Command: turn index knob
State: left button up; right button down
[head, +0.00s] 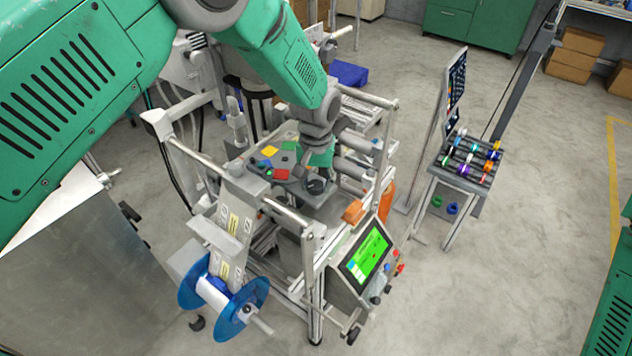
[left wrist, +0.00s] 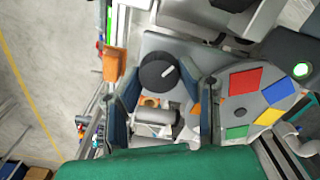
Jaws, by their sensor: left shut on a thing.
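The index knob (left wrist: 158,72) is a round black dial with a white pointer line. In the left wrist view the line points up and to the right. The knob also shows in the head view (head: 316,186), on the machine beside the dial plate with coloured patches (head: 283,160). My left gripper (head: 317,178) reaches down onto the knob from above. In the left wrist view its two dark fingers (left wrist: 162,82) stand on either side of the knob, shut on it. The finger contact itself is partly hidden. My right gripper is not in view.
A control panel with a green screen (head: 366,254) stands at the machine's front right. A blue reel (head: 224,307) hangs at the front left. Metal rails frame the machine.

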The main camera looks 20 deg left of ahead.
aim_at(318, 183)
pick_arm(q)
jog(key=shift+d+f, duration=0.1)
jog(key=shift+d, duration=0.05)
jog(key=o, duration=1.1)
notch_tip(318, 183, up, 12)
jog(key=shift+d, duration=0.1)
